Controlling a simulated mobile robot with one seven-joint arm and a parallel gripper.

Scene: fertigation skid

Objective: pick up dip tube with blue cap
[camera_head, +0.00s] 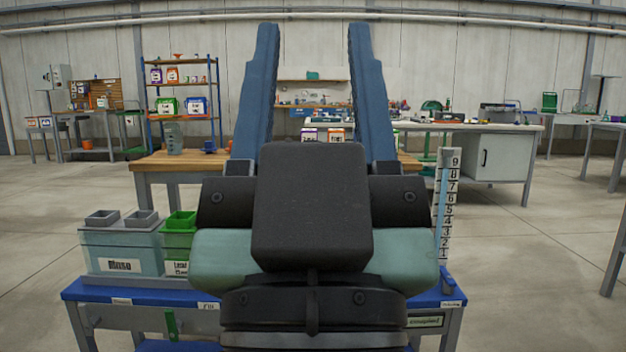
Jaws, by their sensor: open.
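My gripper (313,30) fills the middle of the view, its two long blue fingers pointing up and spread wide apart. Nothing shows between the fingers except the far background. I cannot make out a dip tube with a blue cap. My gripper's dark body hides the middle of the blue-topped bench (85,290) in front of me. At the bench's right side stands an upright numbered scale (449,205) with a pale blue strip along its left edge; I cannot tell what that strip is.
A grey-blue bin (125,245) with two grey cups stands at the bench's left, beside a green bin (179,238). A wooden-topped table (165,163) stands behind. Farther back are a shelf rack (182,92) and a white-topped workbench (480,128). Open floor lies on both sides.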

